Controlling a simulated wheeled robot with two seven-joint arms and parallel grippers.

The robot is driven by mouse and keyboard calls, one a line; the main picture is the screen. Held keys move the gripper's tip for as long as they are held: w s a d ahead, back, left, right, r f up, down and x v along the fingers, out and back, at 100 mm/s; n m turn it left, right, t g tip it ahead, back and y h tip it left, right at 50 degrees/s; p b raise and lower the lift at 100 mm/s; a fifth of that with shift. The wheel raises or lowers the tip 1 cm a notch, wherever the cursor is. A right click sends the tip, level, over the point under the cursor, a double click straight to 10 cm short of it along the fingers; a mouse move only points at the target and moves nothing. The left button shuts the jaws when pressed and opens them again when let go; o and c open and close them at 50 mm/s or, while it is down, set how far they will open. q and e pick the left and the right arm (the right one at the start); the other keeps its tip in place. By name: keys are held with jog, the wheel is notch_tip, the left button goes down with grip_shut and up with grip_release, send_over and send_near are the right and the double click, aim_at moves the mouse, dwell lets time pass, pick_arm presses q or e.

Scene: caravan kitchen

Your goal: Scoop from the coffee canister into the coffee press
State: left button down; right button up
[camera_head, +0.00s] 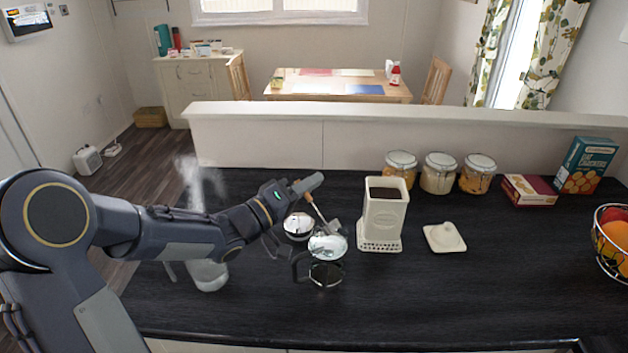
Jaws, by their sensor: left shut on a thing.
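The coffee canister (384,216) is a tall cream box, open at the top, with dark coffee inside. The glass coffee press (326,270) stands left of it on the dark counter, with its handle at the left. My left gripper (307,186) is above and behind the press, shut on the handle of a scoop (321,212). The scoop slants down to the right, its head at the press's mouth in the picture. I cannot tell its exact height or what it holds. My right gripper is out of view.
A square cream lid (444,237) lies right of the canister. A round metallic-looking item (298,226) sits behind the press. A steaming vessel (208,274) stands partly behind my left arm. Jars (438,174), boxes (587,166) and a fruit basket (612,242) line the back and right. The front right counter is clear.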

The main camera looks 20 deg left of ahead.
pick_arm(q)
jog(key=shift+w+a+f+n+t+y+p, duration=0.1)
jog(key=shift+w+a+f+n+t+y, duration=0.15)
jog(key=shift+f+n, duration=0.7)
jog(key=shift+w+a+f+n+t+y+p, duration=0.15)
jog(key=shift+a+f+n, duration=0.25)
jog(key=shift+n, duration=0.85)
jog(key=shift+w+a+f+n+t+y+p, duration=0.1)
jog(key=shift+a+f+n+t+y, duration=0.1)
jog(key=shift+f+n, duration=0.8)
jog(key=shift+r, duration=0.15)
jog(key=shift+r, duration=0.1)
jog(key=s+d+r+m+g, duration=0.1)
jog(key=d+r+m, duration=0.3)
jog(key=m, duration=0.5)
jog(key=s+d+r+m+g+h, duration=0.1)
jog(key=s+d+r+m+g, duration=0.1)
jog(key=r+m, duration=0.6)
jog(key=s+d+m, duration=0.1)
jog(key=d, duration=0.1)
jog(key=shift+s+d+r, duration=0.25)
jog(key=shift+d+r, duration=0.05)
